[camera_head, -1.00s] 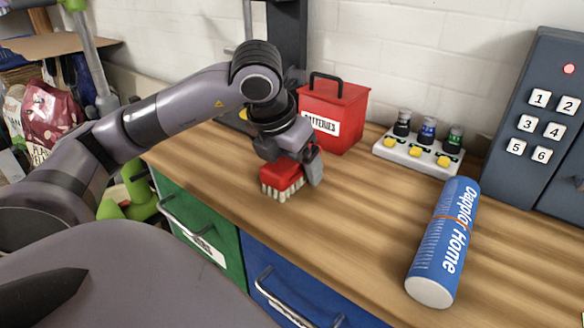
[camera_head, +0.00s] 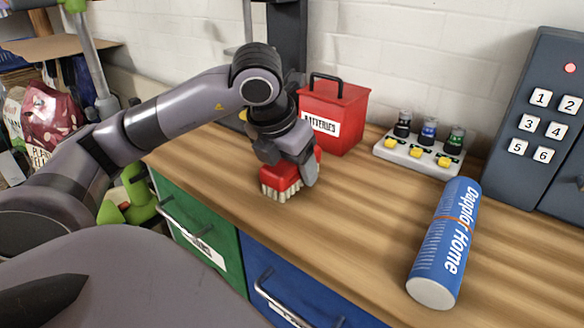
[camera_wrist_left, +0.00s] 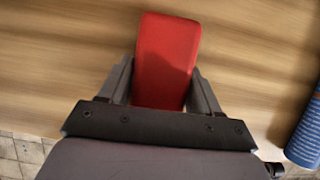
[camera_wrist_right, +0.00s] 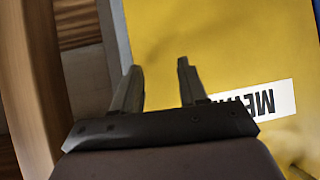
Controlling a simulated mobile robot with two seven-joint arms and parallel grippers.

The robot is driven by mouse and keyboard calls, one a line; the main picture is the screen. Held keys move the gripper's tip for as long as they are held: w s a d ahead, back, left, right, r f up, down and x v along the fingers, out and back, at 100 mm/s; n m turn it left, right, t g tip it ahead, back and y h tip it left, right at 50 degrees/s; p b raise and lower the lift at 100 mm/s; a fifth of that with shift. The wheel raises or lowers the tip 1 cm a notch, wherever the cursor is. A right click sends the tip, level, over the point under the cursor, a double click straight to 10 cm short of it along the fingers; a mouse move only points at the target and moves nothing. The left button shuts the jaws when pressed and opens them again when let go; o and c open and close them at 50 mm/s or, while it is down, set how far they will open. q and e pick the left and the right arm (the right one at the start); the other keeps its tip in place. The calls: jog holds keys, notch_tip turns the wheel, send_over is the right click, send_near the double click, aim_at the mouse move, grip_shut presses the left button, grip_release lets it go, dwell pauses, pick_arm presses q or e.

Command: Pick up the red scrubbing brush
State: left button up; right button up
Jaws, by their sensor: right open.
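The red scrubbing brush (camera_head: 281,180), with pale bristles pointing down, is on the wooden counter in front of the red batteries box. My left gripper (camera_head: 289,172) is over it with one finger on each side. In the left wrist view the brush's red back (camera_wrist_left: 166,60) lies between the fingers (camera_wrist_left: 163,70), very close to both. I cannot tell whether they press on it. The bristles seem to be at the counter top. My right gripper (camera_wrist_right: 160,75) is open and empty in the right wrist view, in front of a yellow surface with a white label.
The red batteries box (camera_head: 336,112) stands just behind the brush. A white block with several buttons (camera_head: 418,155), a blue cylinder (camera_head: 445,240) and a grey keypad cabinet (camera_head: 545,120) are to the right. The counter (camera_head: 360,220) between brush and cylinder is clear.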

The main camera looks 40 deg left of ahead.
pick_arm(q)
jog(key=c, duration=0.6)
pick_arm(e)
jog(key=shift+r, duration=0.1)
pick_arm(q)
jog(key=shift+r+p, duration=0.35)
jog(key=shift+p, duration=0.05)
notch_tip(320, 180, up, 20)
jog(key=p, duration=0.7)
jog(key=shift+f, duration=0.1)
pick_arm(e)
jog(key=r, duration=0.3)
jog(key=d+r, duration=0.1)
jog(key=r, duration=0.1)
jog(key=shift+s+r, duration=0.35)
pick_arm(q)
jog(key=o, duration=0.3)
jog(key=shift+c, duration=0.5)
pick_arm(e)
jog(key=shift+f, duration=0.1)
